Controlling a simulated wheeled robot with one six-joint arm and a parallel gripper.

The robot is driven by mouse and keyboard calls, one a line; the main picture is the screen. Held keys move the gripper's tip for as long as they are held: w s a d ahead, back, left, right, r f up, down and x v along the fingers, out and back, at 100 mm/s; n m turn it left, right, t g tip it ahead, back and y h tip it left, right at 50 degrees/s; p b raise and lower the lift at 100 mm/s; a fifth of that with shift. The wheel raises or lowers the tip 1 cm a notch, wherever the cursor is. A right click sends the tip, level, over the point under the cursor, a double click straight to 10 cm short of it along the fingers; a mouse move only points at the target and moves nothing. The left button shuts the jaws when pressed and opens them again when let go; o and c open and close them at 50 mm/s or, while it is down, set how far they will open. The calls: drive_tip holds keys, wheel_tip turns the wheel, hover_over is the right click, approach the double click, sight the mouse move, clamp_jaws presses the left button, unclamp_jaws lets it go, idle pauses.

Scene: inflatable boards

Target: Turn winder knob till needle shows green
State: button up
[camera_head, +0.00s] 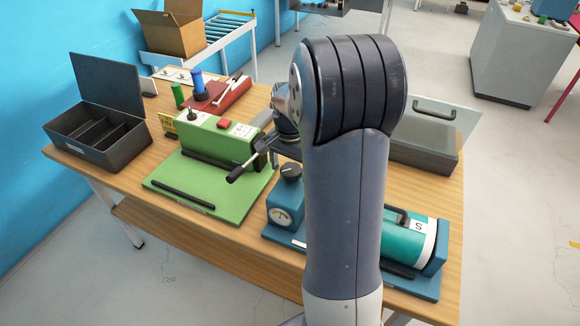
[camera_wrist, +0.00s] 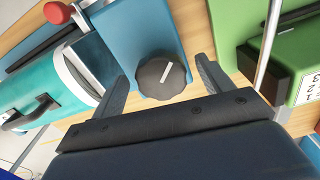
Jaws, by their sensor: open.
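The winder is a blue box (camera_head: 285,198) near the table's front edge. Its black ribbed knob (camera_head: 291,170) is on top. A white-faced gauge (camera_head: 278,215) is on its front; the needle is too small to read against the coloured arc. In the wrist view the knob (camera_wrist: 163,76) has a white pointer line, slanted up to the right. My gripper (camera_wrist: 162,68) is open, one finger on each side of the knob, with visible gaps; it is not gripping it. My arm hides most of the gripper in the head view.
A green machine with a crank (camera_head: 205,140) stands left of the winder. A teal cylinder unit (camera_head: 405,240) stands to the right. An open dark box (camera_head: 95,135) is at the far left, and a grey case (camera_head: 425,150) is behind my arm.

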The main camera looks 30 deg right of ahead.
sight(290, 170)
drive_tip(key=shift+r, duration=0.1)
wheel_tip(290, 170, up, 11)
drive_tip(key=shift+f+b, duration=0.2)
drive_tip(key=shift+b, duration=0.1)
idle(1.0)
wheel_tip(290, 170, down, 11)
drive_tip(key=shift+f+p, duration=0.1)
drive_tip(key=shift+p, duration=0.25)
drive_tip(key=shift+r+n, duration=0.2)
drive_tip(key=shift+n, duration=0.1)
idle(0.3)
